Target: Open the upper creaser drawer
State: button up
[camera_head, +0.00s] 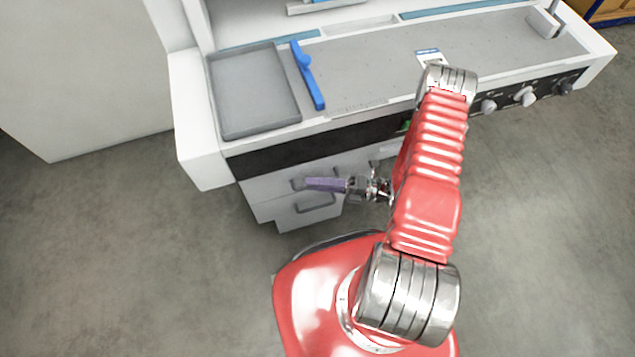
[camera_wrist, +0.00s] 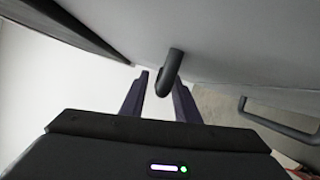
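The creaser's upper drawer (camera_head: 275,187) is a pale grey front below the dark band, and it looks closed. Its dark bar handle (camera_head: 297,184) is partly hidden by my gripper (camera_head: 309,184), whose purple fingers reach it from the right. In the wrist view the handle (camera_wrist: 171,70) is seen nearly end-on, against the drawer front (camera_wrist: 225,35). My gripper (camera_wrist: 160,80) is open there, with the handle at its fingertips, nearer the right finger. Contact cannot be told.
The lower drawer handle (camera_head: 317,205) is just below; it also shows in the wrist view (camera_wrist: 280,122). The creaser's worktop holds a grey tray (camera_head: 250,90) and a blue tool (camera_head: 307,75). Open grey floor (camera_head: 120,250) lies to the left.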

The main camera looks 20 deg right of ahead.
jog(key=shift+c, duration=0.2)
grip_shut()
dwell(0.4)
